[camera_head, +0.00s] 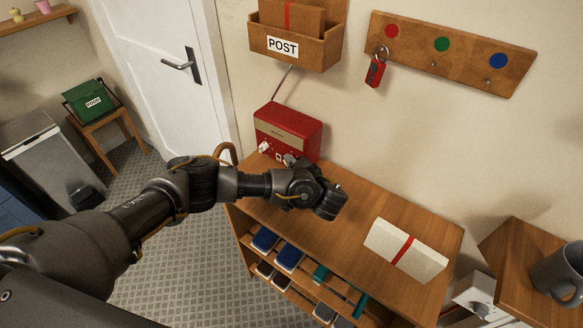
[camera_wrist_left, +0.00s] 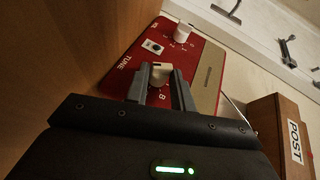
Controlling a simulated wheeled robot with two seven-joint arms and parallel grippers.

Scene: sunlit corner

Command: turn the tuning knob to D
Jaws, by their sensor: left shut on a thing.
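The red radio (camera_head: 290,122) stands on the wooden cabinet against the wall. In the left wrist view its red front (camera_wrist_left: 126,75) carries the word TUNE beside a pale tuning knob (camera_wrist_left: 160,70). My left gripper (camera_wrist_left: 160,74) is shut on this knob, one finger on each side. A letter that looks like B shows between the fingers; the other marks around the knob are partly hidden, and I cannot read where it points. In the head view my left gripper (camera_head: 294,162) is at the radio's front and hides the knob. My right gripper is not in view.
A second pale knob (camera_wrist_left: 182,32) and a small switch (camera_wrist_left: 152,46) sit near the tuning knob. A ribboned white packet (camera_head: 405,250) lies on the cabinet top (camera_head: 345,225). The POST box (camera_head: 296,40) hangs above the radio. A mug (camera_head: 560,272) stands at right.

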